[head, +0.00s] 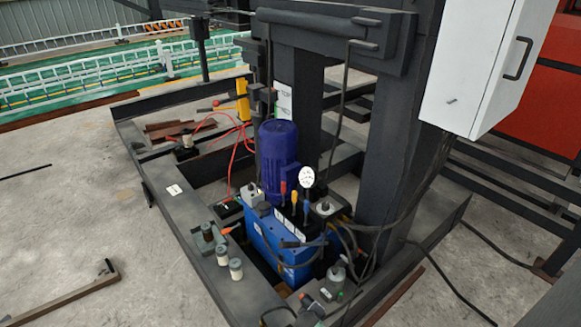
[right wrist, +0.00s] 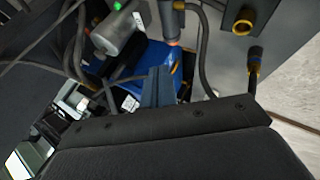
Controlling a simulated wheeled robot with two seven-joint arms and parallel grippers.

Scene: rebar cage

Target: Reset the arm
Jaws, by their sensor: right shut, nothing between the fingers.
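No arm or gripper can be made out with certainty in the head view. In the right wrist view my right gripper (right wrist: 157,84) shows as two narrow blue-grey fingers close together, past the dark wrist housing. The fingers are shut with nothing seen between them. They point toward the blue hydraulic unit (right wrist: 122,66) and its hoses; I cannot tell how far apart they are. The same blue unit (head: 268,238) stands in the steel frame in the head view, with a purple motor (head: 278,155) on top. My left gripper is in neither view.
A dark steel frame (head: 205,262) surrounds the unit, with a thick post (head: 385,150) on its right. A white cabinet (head: 470,65) hangs at upper right. Loose black hoses (right wrist: 205,60) and a brass fitting (right wrist: 243,22) are near my right gripper. Concrete floor at left is mostly clear.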

